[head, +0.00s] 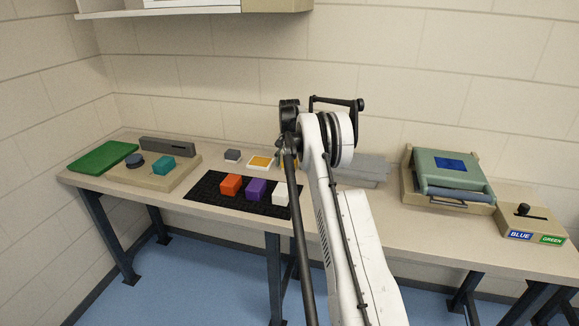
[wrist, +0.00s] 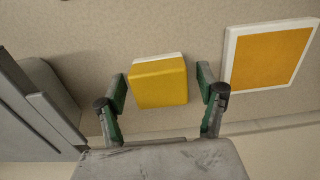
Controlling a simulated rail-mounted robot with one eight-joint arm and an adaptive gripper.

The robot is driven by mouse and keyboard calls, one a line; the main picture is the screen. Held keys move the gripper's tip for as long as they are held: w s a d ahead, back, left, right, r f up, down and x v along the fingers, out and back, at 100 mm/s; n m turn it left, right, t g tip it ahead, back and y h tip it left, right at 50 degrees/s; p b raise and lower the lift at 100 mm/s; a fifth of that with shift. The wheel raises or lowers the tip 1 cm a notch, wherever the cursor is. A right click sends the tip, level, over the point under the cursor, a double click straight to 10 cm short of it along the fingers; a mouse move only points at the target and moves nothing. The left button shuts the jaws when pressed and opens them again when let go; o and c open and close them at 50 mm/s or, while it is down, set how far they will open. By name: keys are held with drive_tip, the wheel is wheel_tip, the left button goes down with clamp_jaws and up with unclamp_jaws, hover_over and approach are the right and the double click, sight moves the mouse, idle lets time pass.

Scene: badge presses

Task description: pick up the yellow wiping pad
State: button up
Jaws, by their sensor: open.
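The yellow wiping pad (wrist: 160,84) is a small yellow block with a white strip along one edge. It lies on the tabletop, and in the wrist view it sits between the two fingers of my gripper (wrist: 163,84). The gripper is open, with a visible gap on each side of the pad.
An orange-yellow panel with a white border (wrist: 270,58) lies right of the pad in the wrist view. Grey stacked slabs (wrist: 40,105) stand on the left. In the head view, orange (head: 231,184), purple (head: 256,189) and white blocks sit on a black mat (head: 206,191).

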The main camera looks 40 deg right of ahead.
sight(290, 160)
drive_tip(key=shift+f, duration=0.2)
drive_tip(key=c, duration=1.3)
drive_tip(key=shift+o, duration=0.2)
drive_tip(key=shift+r, duration=0.1)
drive_tip(key=shift+r, duration=0.6)
wheel_tip(290, 160, up, 3)
drive_tip(key=shift+f, duration=0.1)
drive_tip(key=s+a+r, duration=0.5)
drive_tip(key=a+r, duration=0.2)
drive_tip(key=a, duration=0.3)
drive_tip(key=shift+a, duration=0.3)
